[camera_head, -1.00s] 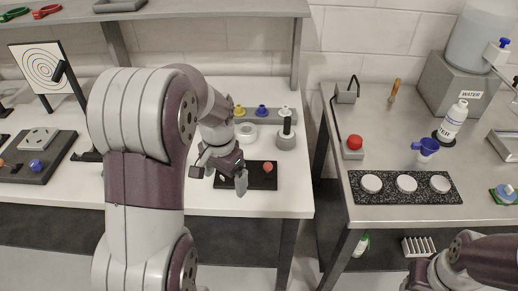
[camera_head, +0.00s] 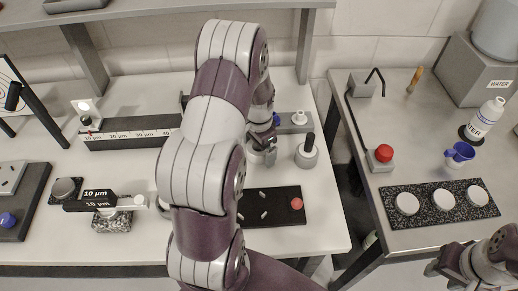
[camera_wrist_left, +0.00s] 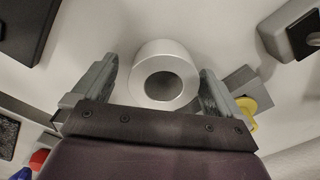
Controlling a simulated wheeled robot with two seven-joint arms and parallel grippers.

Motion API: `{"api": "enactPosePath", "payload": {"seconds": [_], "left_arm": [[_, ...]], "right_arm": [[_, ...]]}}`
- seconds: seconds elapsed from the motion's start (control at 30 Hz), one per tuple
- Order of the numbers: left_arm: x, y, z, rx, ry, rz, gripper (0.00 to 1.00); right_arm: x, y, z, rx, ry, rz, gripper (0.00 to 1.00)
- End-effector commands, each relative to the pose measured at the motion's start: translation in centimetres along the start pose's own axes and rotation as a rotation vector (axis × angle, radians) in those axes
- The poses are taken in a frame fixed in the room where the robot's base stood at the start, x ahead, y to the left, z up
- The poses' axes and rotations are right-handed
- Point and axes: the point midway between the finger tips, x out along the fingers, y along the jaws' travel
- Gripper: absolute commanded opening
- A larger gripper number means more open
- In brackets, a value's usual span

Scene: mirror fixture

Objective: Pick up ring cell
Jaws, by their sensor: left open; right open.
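The ring cell (camera_wrist_left: 163,52), a short pale metallic ring with a dark round hole, shows in the left wrist view on the white table. My left gripper (camera_wrist_left: 160,85) is open, with one finger on each side of the ring. In the head view my left arm covers most of this area, and the ring is not clear there. My right gripper (camera_head: 436,268) is at the lower right of the head view, open and away from the ring.
A grey cylinder with a black post (camera_head: 307,152) stands right of the left hand. A black plate with a red knob (camera_head: 297,204) lies in front. A rack with coloured knobs stands behind. The right table holds a speckled tray (camera_head: 440,206) with white discs.

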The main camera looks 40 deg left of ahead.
Motion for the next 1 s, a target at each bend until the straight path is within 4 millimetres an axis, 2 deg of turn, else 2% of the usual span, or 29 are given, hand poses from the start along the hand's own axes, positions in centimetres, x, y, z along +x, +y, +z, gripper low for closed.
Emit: {"api": "enactPosePath", "payload": {"seconds": [0.07, 0.27, 0.47, 0.57, 0.9, 1.0], "left_arm": [[0.0, 0.0, 0.0, 0.000, 0.000, 0.000, 1.00], [0.0, 0.0, 0.0, 0.000, 0.000, 0.000, 0.38], [-0.1, 0.0, 0.0, 0.000, 0.001, -0.001, 0.36], [-0.8, -0.1, -0.1, 0.000, 0.004, -0.003, 0.36], [-8.5, 0.0, -0.2, -0.001, 0.005, -0.004, 0.36], [-9.9, 1.5, -1.1, -0.017, 0.003, -0.002, 0.36]], "right_arm": [[0.0, 0.0, 0.0, 0.000, 0.000, 0.000, 0.43], [0.0, 0.0, 0.0, 0.000, 0.000, 0.000, 0.43], [0.0, 0.0, 0.0, 0.000, 0.000, 0.000, 0.43], [0.1, 0.0, 0.0, 0.000, 0.000, 0.000, 0.43], [0.8, 0.0, 0.1, 0.000, 0.000, 0.000, 0.43], [0.8, 0.0, 0.1, 0.000, 0.000, 0.000, 0.43]]}}
